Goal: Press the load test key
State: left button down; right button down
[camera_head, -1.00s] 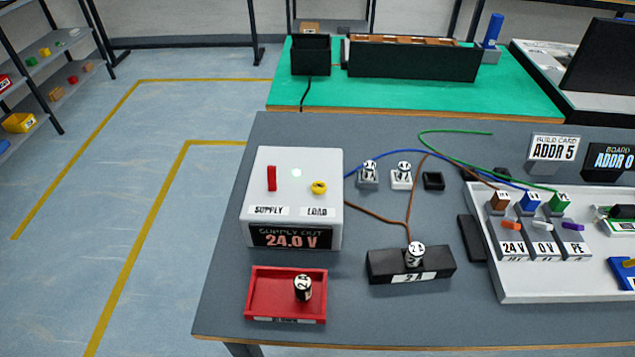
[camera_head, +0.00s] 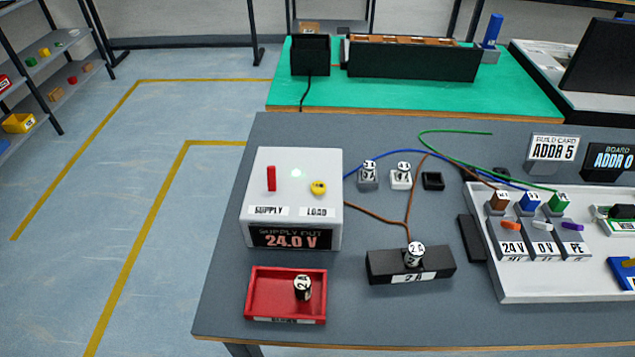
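The white supply box (camera_head: 292,168) stands at the left of the grey table. On its top, the yellow load key (camera_head: 318,188) sits above the LOAD label (camera_head: 317,212). The front display (camera_head: 291,236) reads SUPPLY OUT 24.0 V. Neither of my grippers is in view.
A red tray (camera_head: 262,293) holds a 2 A fuse (camera_head: 303,287). A black holder (camera_head: 435,268) bears another 2 A fuse (camera_head: 414,254). Brown, blue and green wires run to the white board (camera_head: 520,284). The table around the supply box's left side is clear.

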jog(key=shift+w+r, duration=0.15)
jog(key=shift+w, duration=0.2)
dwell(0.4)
